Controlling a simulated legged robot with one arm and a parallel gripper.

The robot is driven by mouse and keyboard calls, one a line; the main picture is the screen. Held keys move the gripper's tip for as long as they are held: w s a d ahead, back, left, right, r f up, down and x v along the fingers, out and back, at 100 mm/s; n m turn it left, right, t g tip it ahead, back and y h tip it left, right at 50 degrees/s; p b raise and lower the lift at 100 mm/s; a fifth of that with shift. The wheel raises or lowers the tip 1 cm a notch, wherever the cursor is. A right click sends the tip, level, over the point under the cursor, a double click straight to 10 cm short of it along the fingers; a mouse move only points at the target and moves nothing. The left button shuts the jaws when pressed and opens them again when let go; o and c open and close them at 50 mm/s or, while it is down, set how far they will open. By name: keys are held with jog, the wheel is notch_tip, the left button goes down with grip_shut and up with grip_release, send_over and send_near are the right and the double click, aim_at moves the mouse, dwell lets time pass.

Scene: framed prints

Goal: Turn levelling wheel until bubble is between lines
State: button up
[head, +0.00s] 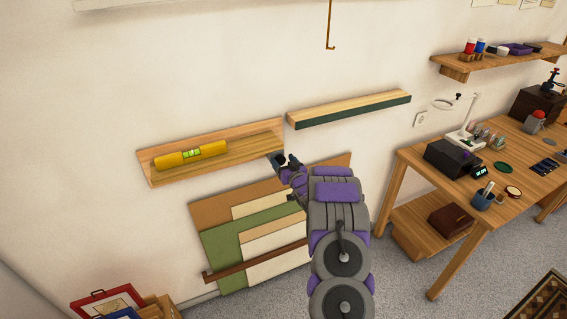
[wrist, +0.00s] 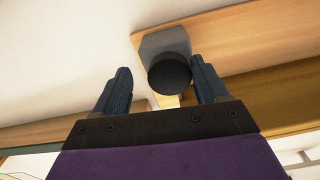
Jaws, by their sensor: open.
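A yellow spirit level (head: 170,161) with a green vial (head: 192,154) lies on a tilted wooden ledge (head: 240,152) on the wall; the ledge rises to the right. The bubble and lines are too small to tell. In the wrist view, a round black levelling wheel (wrist: 170,74) sits on a grey block (wrist: 163,42) at the end of the wooden ledge (wrist: 225,35). My gripper (wrist: 160,66) is open, with the wheel between its fingers, nearer the right one. In the head view my gripper (head: 287,161) is at the ledge's right end and hides most of the wheel.
A second shelf (head: 350,110) with a dark front edge is on the wall just right of the ledge. Boards and sheets (head: 230,245) lean in a rack below. A workbench (head: 435,165) with tools stands on the right.

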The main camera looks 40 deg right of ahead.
jog(key=shift+a+r, duration=0.2)
jog(key=shift+a, duration=0.5)
jog(key=c, duration=0.5)
jog(key=shift+s+d, duration=0.1)
jog(key=shift+d, duration=0.15)
jog(key=c, duration=0.6)
jog(key=shift+o, duration=0.2)
jog(key=shift+f, duration=0.1)
jog(key=shift+a+n+b, duration=0.15)
jog(key=shift+n+b, duration=0.7)
jog(key=shift+n, duration=2.05)
